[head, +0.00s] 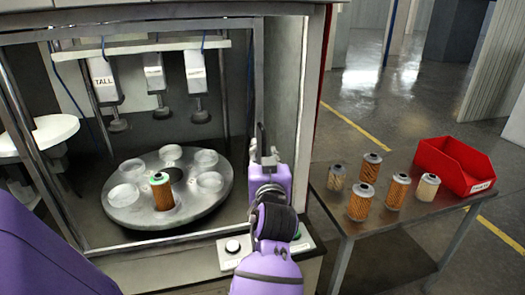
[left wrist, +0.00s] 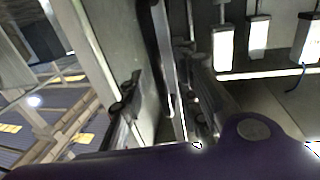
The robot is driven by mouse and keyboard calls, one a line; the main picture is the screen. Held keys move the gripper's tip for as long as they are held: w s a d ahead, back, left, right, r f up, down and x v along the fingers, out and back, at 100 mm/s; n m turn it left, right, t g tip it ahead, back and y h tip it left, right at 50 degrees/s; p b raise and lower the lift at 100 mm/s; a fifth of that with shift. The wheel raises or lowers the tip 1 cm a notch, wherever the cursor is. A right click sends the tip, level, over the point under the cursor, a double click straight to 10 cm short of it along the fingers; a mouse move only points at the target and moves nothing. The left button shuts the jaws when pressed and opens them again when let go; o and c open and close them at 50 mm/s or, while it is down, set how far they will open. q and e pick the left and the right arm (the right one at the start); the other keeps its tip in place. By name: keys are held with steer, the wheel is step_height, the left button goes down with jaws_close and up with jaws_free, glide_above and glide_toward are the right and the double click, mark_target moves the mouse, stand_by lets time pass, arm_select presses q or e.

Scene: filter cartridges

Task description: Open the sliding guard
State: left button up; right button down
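The sliding guard (head: 258,70) is a clear panel in a grey metal frame, and it spans the front opening of the machine. A dark upright handle (left wrist: 166,60) at its right edge shows in the left wrist view. My left gripper (head: 265,150) is at that right edge in the head view. In the left wrist view its two dark fingers (left wrist: 165,105) stand apart, one on each side of the handle, with no clear contact visible. My right gripper is not in view.
Behind the guard is a round turntable (head: 130,212) with clear cups and an orange filter cartridge (head: 162,192). A control box (head: 232,247) sits below the guard. On the right, a side table (head: 385,240) holds several cartridges (head: 397,191) and a red bin (head: 450,160).

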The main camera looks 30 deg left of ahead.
arm_select(q)
steer(key=shift+x, duration=0.9)
jaws_close()
